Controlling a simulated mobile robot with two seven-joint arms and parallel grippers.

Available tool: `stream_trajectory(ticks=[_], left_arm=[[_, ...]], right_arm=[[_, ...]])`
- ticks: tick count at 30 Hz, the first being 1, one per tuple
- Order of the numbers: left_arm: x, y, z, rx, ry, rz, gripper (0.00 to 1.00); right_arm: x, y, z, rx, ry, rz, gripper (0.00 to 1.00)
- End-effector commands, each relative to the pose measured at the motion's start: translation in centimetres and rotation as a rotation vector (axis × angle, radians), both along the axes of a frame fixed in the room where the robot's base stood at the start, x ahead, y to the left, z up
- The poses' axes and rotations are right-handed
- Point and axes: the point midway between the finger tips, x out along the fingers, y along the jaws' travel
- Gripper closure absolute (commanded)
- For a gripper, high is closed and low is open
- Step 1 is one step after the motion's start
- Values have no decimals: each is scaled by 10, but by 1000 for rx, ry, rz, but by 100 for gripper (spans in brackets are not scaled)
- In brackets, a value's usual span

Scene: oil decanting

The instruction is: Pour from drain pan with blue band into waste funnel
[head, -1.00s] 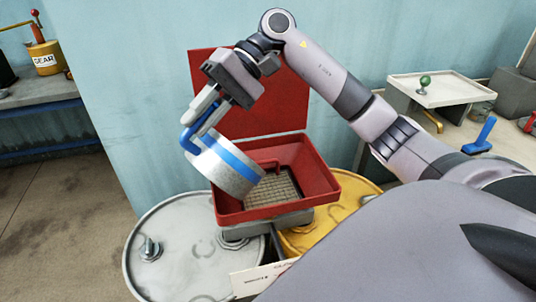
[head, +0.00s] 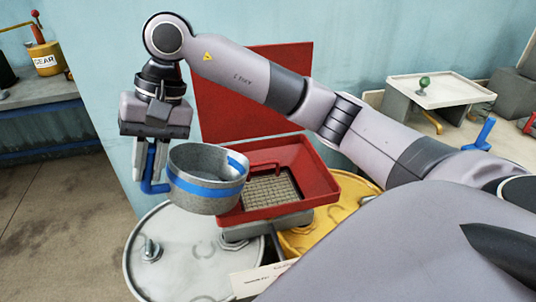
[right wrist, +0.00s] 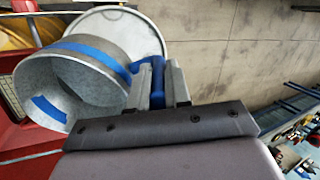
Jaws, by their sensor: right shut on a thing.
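The drain pan with the blue band (head: 207,180) is a grey metal pan with a blue side handle. My right gripper (head: 145,178) is shut on that handle, pointing down. The pan hangs nearly upright at the left edge of the red waste funnel (head: 325,190), partly in front of it. The funnel is a square red basin with a mesh floor and a raised red lid behind. In the right wrist view the pan (right wrist: 75,82) shows its grey inside, with no liquid that I can make out; the gripper (right wrist: 160,85) holds its blue handle. My left gripper is not in view.
A grey drum (head: 175,270) and a yellow drum (head: 310,238) stand under the funnel. A workbench (head: 60,95) with a yellow gear oil can (head: 47,60) is at the left. A pale table (head: 440,92) stands at the right.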

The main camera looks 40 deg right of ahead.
Motion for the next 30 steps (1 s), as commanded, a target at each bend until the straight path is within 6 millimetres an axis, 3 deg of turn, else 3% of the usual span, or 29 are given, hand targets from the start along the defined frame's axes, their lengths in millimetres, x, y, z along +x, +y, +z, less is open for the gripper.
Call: stream_trajectory(ticks=[15,30], left_arm=[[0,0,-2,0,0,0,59],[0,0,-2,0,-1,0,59]], right_arm=[[4,49,-38,-315,19,2,100],[4,60,-50,-414,26,0,100]])
